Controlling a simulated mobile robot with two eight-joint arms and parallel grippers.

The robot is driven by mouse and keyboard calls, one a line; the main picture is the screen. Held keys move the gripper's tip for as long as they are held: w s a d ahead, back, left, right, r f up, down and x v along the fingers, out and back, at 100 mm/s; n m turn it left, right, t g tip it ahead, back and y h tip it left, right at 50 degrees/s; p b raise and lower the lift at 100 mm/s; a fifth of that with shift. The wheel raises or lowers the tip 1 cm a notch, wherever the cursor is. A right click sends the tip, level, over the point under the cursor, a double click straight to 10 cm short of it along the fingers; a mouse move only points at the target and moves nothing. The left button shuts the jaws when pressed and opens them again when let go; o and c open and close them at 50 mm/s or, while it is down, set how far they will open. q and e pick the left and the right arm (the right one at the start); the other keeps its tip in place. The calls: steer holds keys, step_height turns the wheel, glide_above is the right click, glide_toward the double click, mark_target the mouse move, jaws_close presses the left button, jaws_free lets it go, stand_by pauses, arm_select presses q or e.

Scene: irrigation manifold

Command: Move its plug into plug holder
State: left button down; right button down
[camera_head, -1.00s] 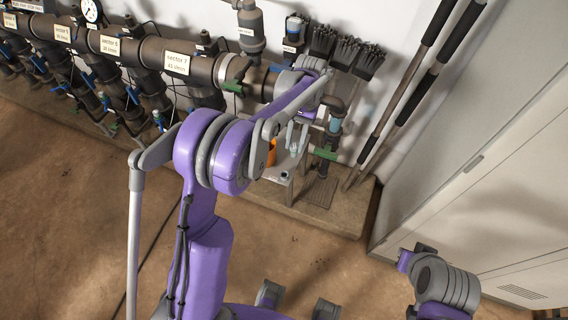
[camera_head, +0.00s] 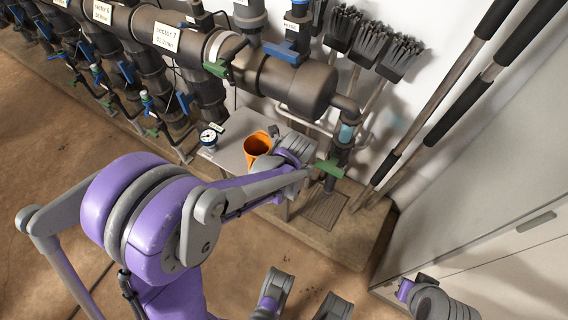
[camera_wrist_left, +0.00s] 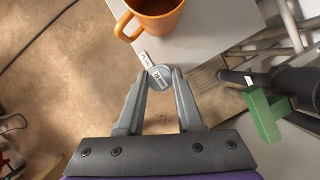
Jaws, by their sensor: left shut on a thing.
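The plug (camera_wrist_left: 160,79) is a small grey round piece with a printed label on its top face. In the left wrist view my left gripper (camera_wrist_left: 161,73) is shut on it, one fingertip on each side. The plug is at the edge of the light grey stand (camera_wrist_left: 203,32), beside a small white tag (camera_wrist_left: 146,61). I cannot make out the plug holder or tell whether the plug touches the stand. In the head view my forearm and wrist hide the plug and fingertips.
An orange cup (camera_head: 257,146) and a pressure gauge (camera_head: 209,137) stand on the stand. A green valve handle (camera_head: 329,168) is right of my wrist. The pipe manifold (camera_head: 270,78) runs behind. Brushes (camera_head: 399,55) hang on the wall. The brown floor in front is largely open.

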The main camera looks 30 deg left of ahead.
arm_select(q)
steer(key=shift+f+m, duration=0.35)
steer(key=shift+m, duration=0.05)
steer(key=shift+f+b, duration=0.8)
steer(key=shift+f, duration=0.15)
steer(key=shift+f+b, duration=0.45)
steer(key=shift+f, duration=0.25)
steer(key=shift+w+a+f, duration=0.1)
steer(key=shift+f, duration=0.1)
steer(key=shift+f+b, duration=0.65)
steer(key=shift+b, duration=0.05)
stand_by(0.5)
steer(key=shift+f, duration=0.2)
steer(key=shift+f, duration=0.15)
stand_by(0.4)
steer(key=shift+f+b, duration=0.45)
steer(key=shift+b, duration=0.15)
steer(key=shift+f+b, duration=0.6)
steer(key=shift+f, duration=0.2)
stand_by(0.6)
